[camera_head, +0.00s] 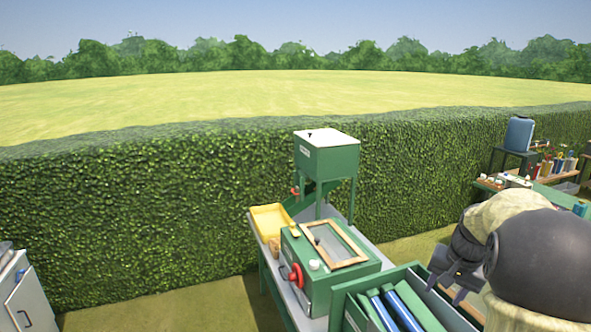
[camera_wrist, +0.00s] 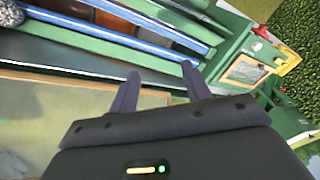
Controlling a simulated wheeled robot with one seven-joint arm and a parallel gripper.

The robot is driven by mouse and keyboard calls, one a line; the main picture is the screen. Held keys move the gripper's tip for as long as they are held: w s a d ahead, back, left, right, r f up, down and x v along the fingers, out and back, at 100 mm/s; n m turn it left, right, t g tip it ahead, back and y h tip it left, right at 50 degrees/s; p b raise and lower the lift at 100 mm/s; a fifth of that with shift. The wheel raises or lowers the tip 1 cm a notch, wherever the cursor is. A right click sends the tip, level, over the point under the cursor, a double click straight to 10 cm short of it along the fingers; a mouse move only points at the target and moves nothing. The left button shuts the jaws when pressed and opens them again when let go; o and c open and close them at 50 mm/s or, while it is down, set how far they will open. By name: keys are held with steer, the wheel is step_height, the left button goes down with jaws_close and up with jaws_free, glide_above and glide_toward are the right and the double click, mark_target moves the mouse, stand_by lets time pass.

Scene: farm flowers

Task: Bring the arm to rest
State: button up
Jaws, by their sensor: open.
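My gripper (camera_wrist: 160,75) shows in the wrist view with its two dark fingers apart and nothing between them. In the head view my arm fills the lower right, and the dark gripper end (camera_head: 452,268) points down beside the green rack (camera_head: 345,296). The fingertips in the wrist view appear just below the rack's edge in the picture. Whether they touch anything cannot be told.
Blue tubes (camera_head: 388,314) lie in the rack. A green box with a wooden frame (camera_head: 336,243), a yellow tray (camera_head: 270,220) and a green hopper (camera_head: 327,157) stand on the grey-topped table. A hedge (camera_head: 130,215) runs behind. A crowded bench (camera_head: 560,182) stands at right.

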steer(key=s+a+f+n+b, duration=0.2)
steer(key=s+a+f+n, duration=0.1)
steer(key=s+a+f, duration=0.4)
steer(key=s+a+f+n+b, duration=0.3)
steer(key=s+a+f, duration=0.4)
steer(key=a, duration=0.6)
steer(key=shift+s+a+f+n, duration=0.3)
steer(key=shift+s+n, duration=0.4)
steer(key=shift+s, duration=0.3)
steer(key=shift+s, duration=0.1)
